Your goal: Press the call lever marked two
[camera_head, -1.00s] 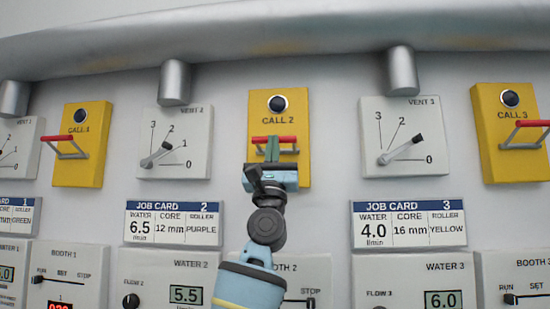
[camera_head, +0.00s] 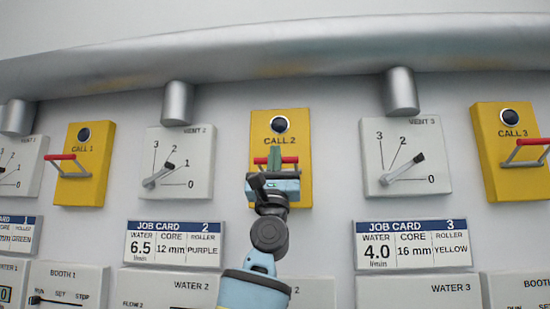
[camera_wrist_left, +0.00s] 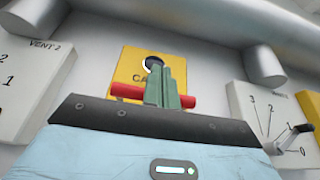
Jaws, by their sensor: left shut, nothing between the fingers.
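The yellow CALL 2 box (camera_head: 295,128) is on the wall in the middle of the head view, with a dark round lamp at its top. Its lever has a red bar (camera_head: 290,160); the bar also shows in the left wrist view (camera_wrist_left: 187,102). My left gripper (camera_head: 274,157) is in front of this bar with its green fingers shut and nothing between them. In the left wrist view the fingers (camera_wrist_left: 166,88) cover the middle of the bar. I cannot tell whether they touch it. My right gripper is not in view.
The CALL 1 box (camera_head: 95,135) is at the left and the CALL 3 box (camera_head: 496,150) at the right. VENT 2 (camera_head: 195,145) and VENT 3 (camera_head: 375,185) dials flank CALL 2. Job cards hang below. A grey pipe (camera_head: 300,55) runs above.

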